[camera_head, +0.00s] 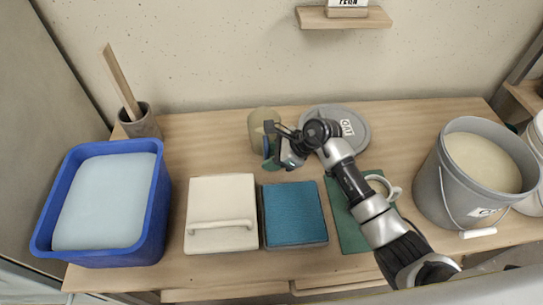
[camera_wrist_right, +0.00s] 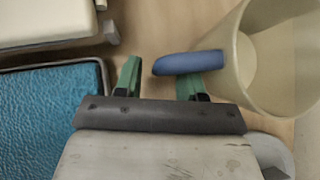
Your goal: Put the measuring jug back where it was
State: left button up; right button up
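The measuring jug (camera_head: 258,122), pale cream and see-through, stands at the back middle of the table by the wall. It also shows in the right wrist view (camera_wrist_right: 285,60) with its blue handle (camera_wrist_right: 188,63) pointing left. My right gripper (camera_head: 277,150) is beside the jug at its handle side. In the right wrist view its green fingers (camera_wrist_right: 158,82) are apart, with a gap between them. The handle's free end reaches into that gap and covers the tip of the right finger. I see no grip on it. My left gripper is not in view.
A grey lid (camera_head: 357,117) lies behind my right arm. A white handled block (camera_head: 220,202) and a teal-topped block (camera_head: 294,213) stand in front. A mug (camera_head: 378,184) is on a green mat (camera_head: 348,232). A blue tub (camera_head: 155,215) stands left, a grey bucket (camera_head: 432,186) right.

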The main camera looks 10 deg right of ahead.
jog(key=shift+r, duration=0.2)
jog(key=v, duration=0.3)
jog(key=shift+d, duration=0.15)
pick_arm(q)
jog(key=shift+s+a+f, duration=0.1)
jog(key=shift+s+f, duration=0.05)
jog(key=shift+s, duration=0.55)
pick_arm(e)
jog(key=v, duration=0.8)
jog(key=shift+d+r, duration=0.2)
jog(key=shift+r, duration=0.1)
jog(key=shift+s, duration=0.1)
